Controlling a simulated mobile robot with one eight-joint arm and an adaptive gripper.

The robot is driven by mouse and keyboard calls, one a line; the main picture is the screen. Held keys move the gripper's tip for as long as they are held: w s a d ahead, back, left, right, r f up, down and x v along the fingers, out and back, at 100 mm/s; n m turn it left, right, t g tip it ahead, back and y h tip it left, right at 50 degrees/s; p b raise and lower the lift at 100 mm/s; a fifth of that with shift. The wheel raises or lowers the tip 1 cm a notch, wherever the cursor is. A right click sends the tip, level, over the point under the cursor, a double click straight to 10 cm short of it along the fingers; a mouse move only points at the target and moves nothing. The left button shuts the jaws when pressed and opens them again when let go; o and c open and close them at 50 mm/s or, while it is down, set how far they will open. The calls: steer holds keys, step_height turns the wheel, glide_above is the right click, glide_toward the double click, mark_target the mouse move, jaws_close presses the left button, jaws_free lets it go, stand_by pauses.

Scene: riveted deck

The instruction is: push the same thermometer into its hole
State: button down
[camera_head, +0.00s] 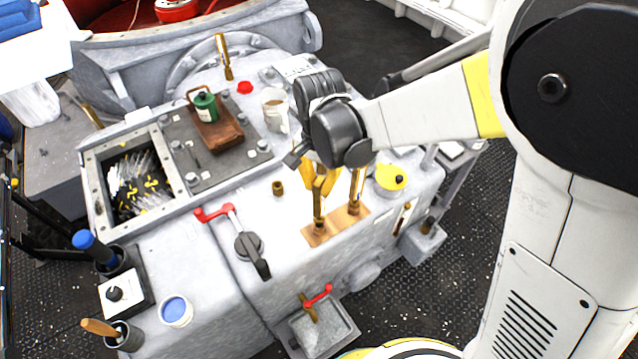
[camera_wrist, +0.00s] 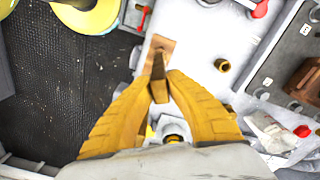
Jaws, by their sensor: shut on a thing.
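My gripper (camera_head: 319,182) is shut on a brass thermometer (camera_head: 318,212), above the front of the grey machine housing. The thermometer looks about upright, and its lower end meets a copper-brown plate (camera_head: 311,238). I cannot tell how deep it sits in its hole, which is hidden. In the wrist view, the yellow fingertips (camera_wrist: 160,88) close on the brown thermometer (camera_wrist: 158,66), with the plate (camera_wrist: 164,45) beyond. A second brass thermometer (camera_head: 355,190) stands just right of my gripper, at another brown plate (camera_head: 357,212).
A yellow-topped pot (camera_head: 391,178) stands right of the second thermometer. A black lever (camera_head: 252,252), a red-handled valve (camera_head: 213,213) and a small brass fitting (camera_head: 278,188) are to the left. A white cup (camera_head: 274,108) and a wooden tray (camera_head: 222,136) stand behind.

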steer(key=shift+f+b, duration=0.9)
steer(key=shift+f, duration=0.2)
stand_by(0.5)
steer(key=c, duration=1.4)
jaws_free()
steer(key=shift+r, duration=0.1)
step_height(320, 180, up, 12)
steer(key=shift+f, duration=0.1)
steer(key=shift+d, duration=0.1)
steer(key=s+d+r+n+t, duration=0.1)
steer(key=s+d, duration=0.4)
steer(key=d, duration=0.6)
steer(key=s+d+r+n+t, duration=0.2)
steer(key=d+t, duration=0.4)
steer(key=d, duration=0.5)
steer(key=s+n, duration=0.1)
steer(key=s, duration=0.1)
steer(key=shift+s+n, duration=0.3)
steer(key=shift+s, duration=0.1)
